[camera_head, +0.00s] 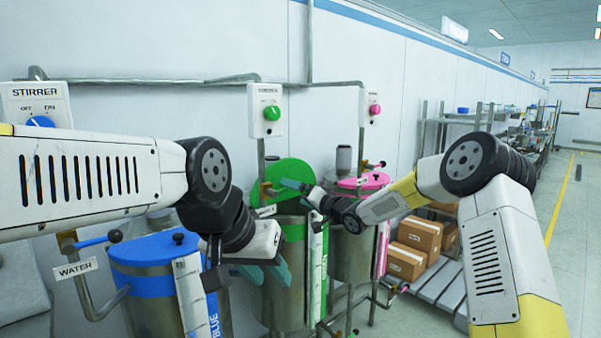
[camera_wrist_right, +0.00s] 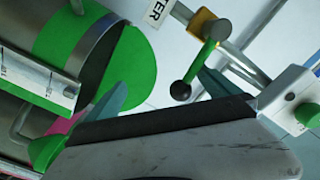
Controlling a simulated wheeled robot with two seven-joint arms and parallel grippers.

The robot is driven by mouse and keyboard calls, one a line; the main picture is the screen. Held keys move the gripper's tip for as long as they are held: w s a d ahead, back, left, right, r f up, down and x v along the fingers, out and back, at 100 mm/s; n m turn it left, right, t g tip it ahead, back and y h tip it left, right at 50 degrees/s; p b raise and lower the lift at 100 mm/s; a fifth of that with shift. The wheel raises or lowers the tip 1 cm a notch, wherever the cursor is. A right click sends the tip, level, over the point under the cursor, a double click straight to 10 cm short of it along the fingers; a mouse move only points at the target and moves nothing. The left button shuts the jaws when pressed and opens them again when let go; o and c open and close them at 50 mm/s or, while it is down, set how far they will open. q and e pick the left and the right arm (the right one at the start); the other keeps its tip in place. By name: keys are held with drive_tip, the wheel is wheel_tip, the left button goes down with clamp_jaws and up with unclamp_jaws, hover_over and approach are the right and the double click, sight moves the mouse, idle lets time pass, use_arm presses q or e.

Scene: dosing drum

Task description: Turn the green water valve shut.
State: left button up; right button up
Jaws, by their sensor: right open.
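The green water valve has a green lever (camera_wrist_right: 207,55) ending in a dark ball knob (camera_wrist_right: 180,90), on a brass body (camera_wrist_right: 203,22). In the head view the brass body (camera_head: 264,191) shows on the pipe by the green drum, and the lever is largely hidden by my right gripper (camera_head: 292,187). My right gripper is open (camera_wrist_right: 165,90). The knob appears between its teal fingers, nearer the right one; I cannot tell whether they touch. My left gripper (camera_head: 268,272) is open and empty, low in front of the green drum.
The green drum (camera_head: 293,240) has its green lid (camera_head: 288,172) raised. The blue drum (camera_head: 150,255) stands left, with a blue-handled water valve (camera_head: 92,242). The pink-lidded drum (camera_head: 363,181) stands right. Boxes (camera_head: 418,235) lie on a pallet further right.

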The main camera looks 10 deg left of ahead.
drive_tip(key=shift+d+f, duration=0.1)
drive_tip(key=shift+f, duration=0.4)
drive_tip(key=shift+s+a+r, duration=0.35)
drive_tip(key=shift+r, duration=0.15)
drive_tip(key=v, duration=0.9)
drive_tip(key=shift+r, duration=0.1)
idle(0.3)
